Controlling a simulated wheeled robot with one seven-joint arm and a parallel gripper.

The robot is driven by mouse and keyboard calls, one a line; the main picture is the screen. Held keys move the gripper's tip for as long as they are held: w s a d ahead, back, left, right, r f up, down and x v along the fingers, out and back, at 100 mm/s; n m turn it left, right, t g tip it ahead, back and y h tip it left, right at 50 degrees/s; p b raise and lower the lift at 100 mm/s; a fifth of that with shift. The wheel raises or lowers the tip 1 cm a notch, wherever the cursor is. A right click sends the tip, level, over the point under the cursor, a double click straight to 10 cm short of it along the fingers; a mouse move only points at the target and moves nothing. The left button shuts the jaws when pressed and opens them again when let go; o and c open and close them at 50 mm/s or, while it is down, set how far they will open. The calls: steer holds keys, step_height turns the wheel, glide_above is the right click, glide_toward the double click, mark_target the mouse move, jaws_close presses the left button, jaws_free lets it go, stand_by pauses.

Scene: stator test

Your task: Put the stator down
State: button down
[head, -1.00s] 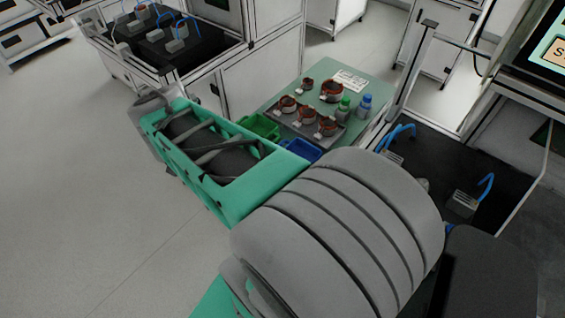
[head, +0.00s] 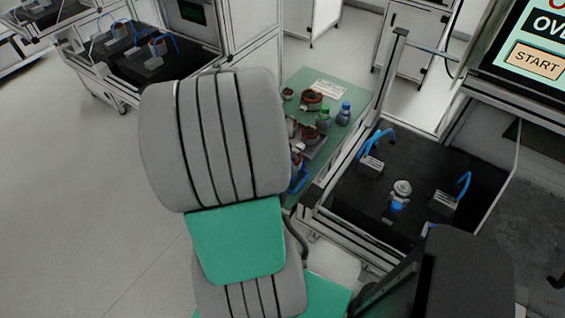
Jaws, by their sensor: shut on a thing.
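My gripper is hidden behind my own grey and green arm, which fills the middle of the head view. A copper-coloured stator (head: 297,160) shows at the arm's right edge, at the blue bin (head: 299,182); whether it is held or rests there cannot be told. Another stator (head: 309,133) sits on the grey tray (head: 317,146), with one more (head: 291,127) partly hidden by my arm. A larger stator (head: 312,101) and a smaller one (head: 288,94) stand farther back on the green table (head: 357,93).
A green-capped bottle (head: 325,115) and a blue-capped bottle (head: 344,113) stand right of the stators. Right is a black test bench (head: 400,170) with blue-cabled blocks and a white-and-blue fixture (head: 400,195), framed by metal posts. A screen (head: 530,50) stands upper right.

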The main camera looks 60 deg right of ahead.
steer(key=w+d+f, duration=0.2)
steer(key=f, duration=0.1)
steer(key=w+d+f, duration=0.1)
steer(key=f, duration=0.1)
steer(key=shift+w+d+f+p, duration=0.25)
steer(key=shift+d+p, duration=0.05)
steer(key=shift+p, duration=0.1)
step_height(320, 180, down, 3)
steer(key=shift+w+d+f+p, duration=0.1)
steer(key=shift+d+f+p, duration=0.1)
steer(key=shift+p, duration=0.45)
steer(key=shift+a+f, duration=0.1)
steer(key=shift+f+b, duration=0.2)
steer(key=shift+b, duration=0.15)
steer(key=c, duration=0.8)
jaws_free()
steer(key=shift+r, duration=0.1)
steer(key=shift+o, duration=0.2)
